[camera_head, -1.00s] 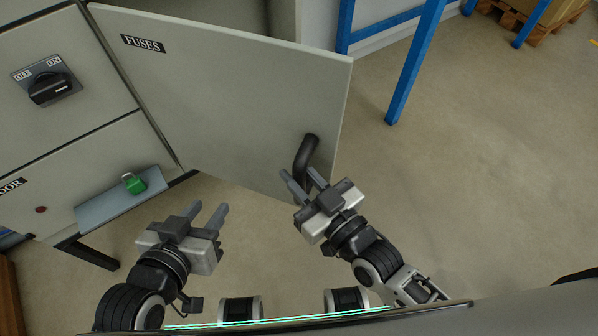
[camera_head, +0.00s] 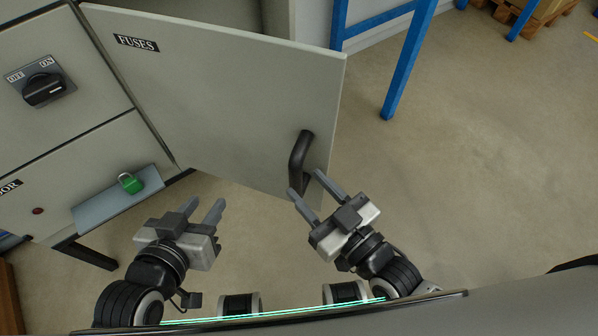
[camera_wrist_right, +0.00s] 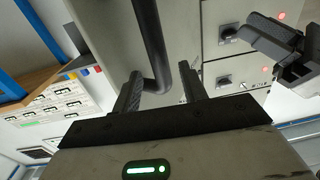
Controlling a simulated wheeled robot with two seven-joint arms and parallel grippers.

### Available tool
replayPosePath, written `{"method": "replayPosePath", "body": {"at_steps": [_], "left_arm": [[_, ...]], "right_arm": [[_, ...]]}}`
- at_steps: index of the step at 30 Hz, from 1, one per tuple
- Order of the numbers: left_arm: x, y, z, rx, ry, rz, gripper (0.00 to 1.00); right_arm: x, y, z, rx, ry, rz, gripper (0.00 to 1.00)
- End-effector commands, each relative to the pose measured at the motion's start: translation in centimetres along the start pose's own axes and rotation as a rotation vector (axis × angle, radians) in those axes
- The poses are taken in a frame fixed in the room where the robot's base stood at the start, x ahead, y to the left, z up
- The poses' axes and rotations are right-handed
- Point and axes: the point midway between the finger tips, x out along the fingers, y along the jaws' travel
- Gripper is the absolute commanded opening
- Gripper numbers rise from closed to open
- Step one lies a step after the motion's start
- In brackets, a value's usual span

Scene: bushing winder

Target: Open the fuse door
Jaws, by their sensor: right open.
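The fuse door (camera_head: 220,95), a light grey panel labelled FUSES, stands swung open from the cabinet in the head view. Its black handle (camera_head: 298,160) is near the free edge. My right gripper (camera_head: 306,183) is open just below the handle. In the right wrist view, the handle (camera_wrist_right: 152,45) reaches down between the open fingers (camera_wrist_right: 160,90), nearer the left one; I cannot tell whether they touch. My left gripper (camera_head: 207,205) is open and empty, below and left of the door, with its fingers pointing up.
The cabinet front has an OFF/ON rotary switch (camera_head: 43,88). A blue post (camera_head: 408,65) stands beyond the door at the right. The floor right of the door is clear.

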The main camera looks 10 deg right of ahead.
Motion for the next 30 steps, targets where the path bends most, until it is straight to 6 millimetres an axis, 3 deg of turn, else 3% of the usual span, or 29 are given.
{"method": "replayPosePath", "body": {"at_steps": [6,15,20,25,30], "left_arm": [[0.0,0.0,0.0,-0.003,-0.004,0.0,0.36],[0.0,0.0,0.1,-0.004,-0.005,0.0,0.36],[0.0,0.0,0.1,-0.004,-0.006,-0.001,0.36],[0.0,0.0,0.1,-0.004,-0.006,-0.001,0.36],[0.0,0.0,0.1,-0.004,-0.006,-0.001,0.36]], "right_arm": [[-2.6,0.0,0.0,0.0,-0.001,-0.001,0.43],[-3.0,0.0,-0.1,0.0,0.002,0.0,0.43],[-2.6,0.2,-0.3,0.017,-0.029,0.013,0.01],[-2.3,2.0,-0.6,0.091,-0.202,0.091,0.0],[-4.0,4.7,-0.1,0.168,-0.391,0.209,0.0]]}}
